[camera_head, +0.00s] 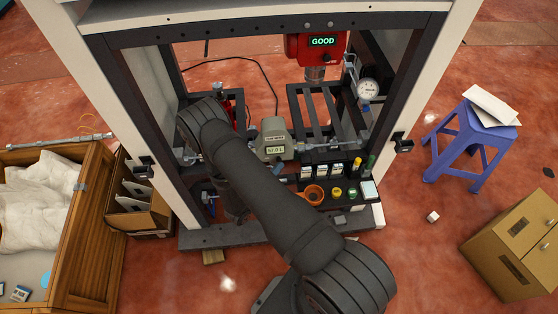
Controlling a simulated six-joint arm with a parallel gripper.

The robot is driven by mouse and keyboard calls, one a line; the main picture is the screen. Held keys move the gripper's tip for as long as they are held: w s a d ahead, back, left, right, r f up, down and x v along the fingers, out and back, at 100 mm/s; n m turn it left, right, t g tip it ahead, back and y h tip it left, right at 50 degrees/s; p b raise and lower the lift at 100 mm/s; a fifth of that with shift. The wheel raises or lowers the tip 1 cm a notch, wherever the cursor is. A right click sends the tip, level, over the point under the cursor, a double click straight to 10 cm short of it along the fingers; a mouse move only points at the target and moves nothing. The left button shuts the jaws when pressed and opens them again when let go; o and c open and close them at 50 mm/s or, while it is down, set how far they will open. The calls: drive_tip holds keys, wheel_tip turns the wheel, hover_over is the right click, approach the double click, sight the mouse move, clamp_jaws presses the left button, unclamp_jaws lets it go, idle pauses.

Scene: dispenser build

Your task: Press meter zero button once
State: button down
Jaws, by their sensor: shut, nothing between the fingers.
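The meter (273,137) is a grey-beige box with a small lit display that seems to read 57.0 L. It sits in line with a horizontal metal pipe inside the dark frame, just right of my arm. I cannot make out its zero button at this size. My arm rises from the bottom right to an elbow at the upper left of the meter, then bends down behind itself. Dark wrist parts show below the elbow. My gripper's fingers are hidden behind the arm.
A red unit (318,45) reading GOOD hangs at the top of the frame. A round dial gauge (368,90) is at right. A rack of small containers (316,182) stands in front. A blue stool (474,135) and wooden boxes stand outside the frame.

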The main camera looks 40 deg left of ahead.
drive_tip(key=shift+w+a, duration=0.3)
idle(0.5)
idle(0.4)
drive_tip(key=shift+s+d, duration=0.6)
drive_tip(key=shift+d, duration=0.05)
drive_tip(key=shift+s+d, duration=1.75)
drive_tip(key=shift+s, duration=0.05)
drive_tip(key=shift+w+a, duration=0.1)
drive_tip(key=s+d, duration=0.2)
drive_tip(key=d, duration=0.1)
drive_tip(key=shift+s, duration=0.4)
drive_tip(key=shift+a, duration=0.15)
